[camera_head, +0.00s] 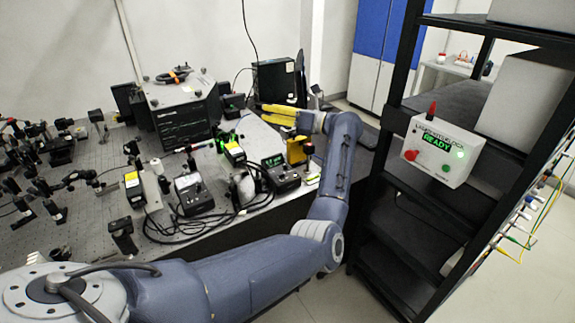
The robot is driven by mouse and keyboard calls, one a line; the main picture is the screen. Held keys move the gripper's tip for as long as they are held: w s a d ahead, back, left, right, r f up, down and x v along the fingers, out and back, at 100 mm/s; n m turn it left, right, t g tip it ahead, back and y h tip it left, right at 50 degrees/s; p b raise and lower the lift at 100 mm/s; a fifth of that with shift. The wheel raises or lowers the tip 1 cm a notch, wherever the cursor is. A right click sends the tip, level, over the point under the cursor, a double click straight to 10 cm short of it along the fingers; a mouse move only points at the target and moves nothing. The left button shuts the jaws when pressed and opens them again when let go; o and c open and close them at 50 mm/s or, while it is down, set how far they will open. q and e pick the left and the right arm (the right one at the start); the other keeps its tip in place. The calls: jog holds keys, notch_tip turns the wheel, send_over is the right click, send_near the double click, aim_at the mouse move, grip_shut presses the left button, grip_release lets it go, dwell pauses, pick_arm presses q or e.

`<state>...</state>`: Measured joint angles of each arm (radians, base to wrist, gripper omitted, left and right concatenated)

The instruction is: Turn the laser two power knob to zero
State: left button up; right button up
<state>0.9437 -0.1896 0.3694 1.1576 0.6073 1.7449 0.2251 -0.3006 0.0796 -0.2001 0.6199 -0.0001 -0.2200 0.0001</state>
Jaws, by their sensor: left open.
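Two laser power boxes stand on the optical bench: a black box with a green display (283,173) and a grey-black box (194,194) to its left. Their labels are too small to read, so I cannot tell which is laser two, and the knob setting is not legible. My left gripper (265,112), with yellow fingers, is open behind the green-display box, pointing left and apart from both boxes. Nothing shows between its fingers. My right gripper is out of view.
A yellow block (296,151) stands just behind the green-display box. A black shelf rack (385,190) with a white READY box (440,152) stands at right.

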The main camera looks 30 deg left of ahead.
pick_arm(q)
notch_tip(320, 180, down, 2)
jog(key=d+n+h, duration=0.1)
jog(key=n+h, duration=0.1)
jog(key=h, duration=0.4)
jog(key=n+t+h, duration=0.1)
jog(key=t+h, duration=0.1)
jog(key=h, duration=0.6)
send_near(286, 165)
jog(key=x, duration=0.9)
jog(key=shift+a+f, duration=0.1)
jog(key=shift+f, duration=0.2)
jog(key=shift+c, duration=0.6)
grip_shut()
